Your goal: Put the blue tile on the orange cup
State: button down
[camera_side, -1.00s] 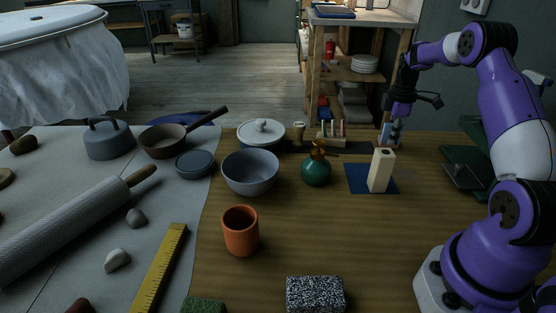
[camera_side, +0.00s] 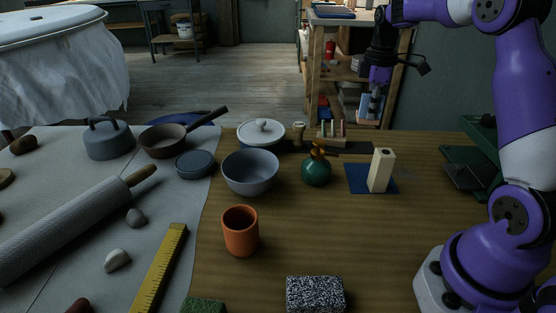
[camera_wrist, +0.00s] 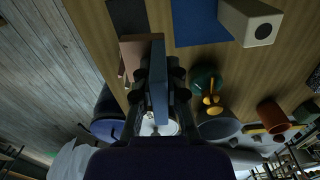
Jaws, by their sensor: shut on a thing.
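The blue tile (camera_side: 369,107) is held upright in my gripper (camera_side: 376,100), raised above the back right of the wooden table. In the wrist view the tile (camera_wrist: 158,85) shows edge-on between the two fingers (camera_wrist: 157,100), which are shut on it. The orange cup (camera_side: 241,236) stands upright at the front middle of the table, with its open mouth facing up. It is well to the left of and below my gripper. The cup (camera_wrist: 272,115) also shows at the right of the wrist view.
A green vase (camera_side: 316,170), a grey bowl (camera_side: 250,172) and a white lidded pot (camera_side: 261,134) stand behind the cup. A cream block (camera_side: 381,170) stands on a dark blue square (camera_side: 357,178). A speckled block (camera_side: 315,293) lies in front. Wood right of the cup is clear.

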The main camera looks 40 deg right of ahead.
jog(key=w+a+r+n, duration=0.1)
jog(key=a, duration=0.4)
jog(key=w+a+r+n, duration=0.1)
jog(key=a+n, duration=0.1)
jog(key=a, duration=0.3)
jog(key=w+a+r+n, duration=0.1)
jog(key=a+n, duration=0.1)
jog(key=a, duration=0.2)
jog(key=shift+w+a+r, duration=0.15)
jog(key=shift+a, duration=0.25)
jog(key=s+a+r+n, duration=0.2)
jog(key=s+a+n, duration=0.3)
jog(key=a, duration=0.4)
jog(key=s+a+r+n, duration=0.2)
jog(key=s+a+n, duration=0.2)
jog(key=a, duration=0.6)
jog(key=s+a+r+n, duration=0.1)
jog(key=s+a+n, duration=0.4)
jog(key=a, duration=0.4)
send_over(250, 218)
notch_tip(250, 218, down, 6)
jog(key=shift+f, duration=0.15)
jog(key=shift+w+f, duration=0.1)
jog(key=shift+f, duration=2)
